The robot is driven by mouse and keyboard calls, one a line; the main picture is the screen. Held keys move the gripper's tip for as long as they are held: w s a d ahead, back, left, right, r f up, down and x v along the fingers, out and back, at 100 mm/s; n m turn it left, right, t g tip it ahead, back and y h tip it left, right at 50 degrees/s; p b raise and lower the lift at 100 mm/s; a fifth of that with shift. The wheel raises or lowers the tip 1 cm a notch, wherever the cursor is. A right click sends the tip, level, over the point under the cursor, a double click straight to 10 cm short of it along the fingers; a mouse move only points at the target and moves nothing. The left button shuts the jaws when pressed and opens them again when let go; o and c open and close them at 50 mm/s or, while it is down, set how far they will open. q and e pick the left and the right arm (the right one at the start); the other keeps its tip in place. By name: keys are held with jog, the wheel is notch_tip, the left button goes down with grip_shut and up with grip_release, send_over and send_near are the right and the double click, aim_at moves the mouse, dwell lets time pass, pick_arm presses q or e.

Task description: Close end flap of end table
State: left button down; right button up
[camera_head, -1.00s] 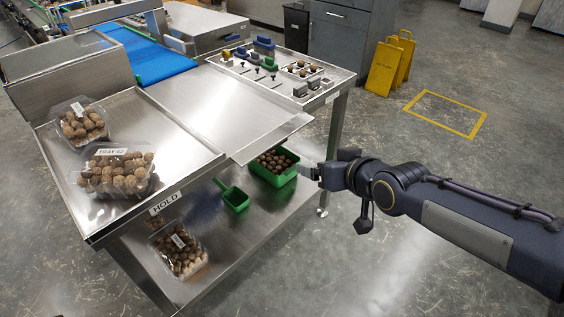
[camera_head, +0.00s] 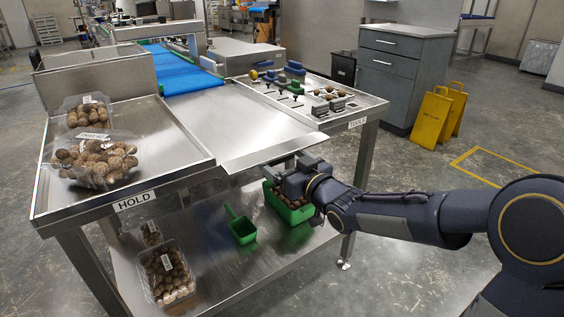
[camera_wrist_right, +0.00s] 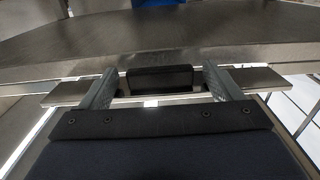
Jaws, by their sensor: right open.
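The end flap (camera_head: 268,145) is a bare steel leaf at the near end of the steel table, between the HOLD tray and the TOOLS tray. It sticks out roughly level past the frame. My right gripper (camera_head: 272,168) is at the flap's outer edge, just under it. In the right wrist view the right gripper (camera_wrist_right: 160,82) is open, its two grey fingers either side of a dark block (camera_wrist_right: 160,78) below the steel edge. I cannot tell whether the fingers touch it. My left gripper is in neither view.
The HOLD tray (camera_head: 180,160) carries clamshells of brown balls (camera_head: 92,160). The TOOLS tray (camera_head: 340,120) stands right of the flap. On the lower shelf are a green bin (camera_head: 291,213), a green scoop (camera_head: 242,230) and another clamshell (camera_head: 166,275).

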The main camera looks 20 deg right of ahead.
aim_at(276, 147)
jog(key=shift+x, duration=0.8)
jog(key=c, duration=1)
notch_tip(276, 147, up, 4)
jog(key=g+h+p, duration=0.1)
jog(key=g+p, duration=0.2)
jog(key=p, duration=0.7)
jog(key=g+h+p, duration=0.1)
jog(key=g+p, duration=0.3)
jog(key=p, duration=0.6)
jog(key=shift+h+p, duration=0.3)
jog(key=g+h+p, duration=0.1)
jog(key=g+p, duration=0.1)
jog(key=p, duration=0.3)
jog(key=w+g+h+p, duration=0.1)
jog(key=g+p, duration=0.2)
jog(key=p, duration=0.2)
jog(key=r+g+h+p, duration=0.1)
jog(key=g+p, duration=0.2)
jog(key=p, duration=0.2)
jog(key=shift+w+a+r, duration=0.1)
jog(key=shift+w+a, duration=0.2)
jog(key=shift+a, duration=0.05)
jog(key=shift+w+a+g+h+p, duration=0.1)
jog(key=shift+w+g+h+p, duration=0.1)
jog(key=shift+g+p, duration=0.4)
jog(key=shift+w+g+h+p, duration=0.1)
jog(key=shift+g+h+p, duration=0.1)
jog(key=shift+g+p, duration=0.4)
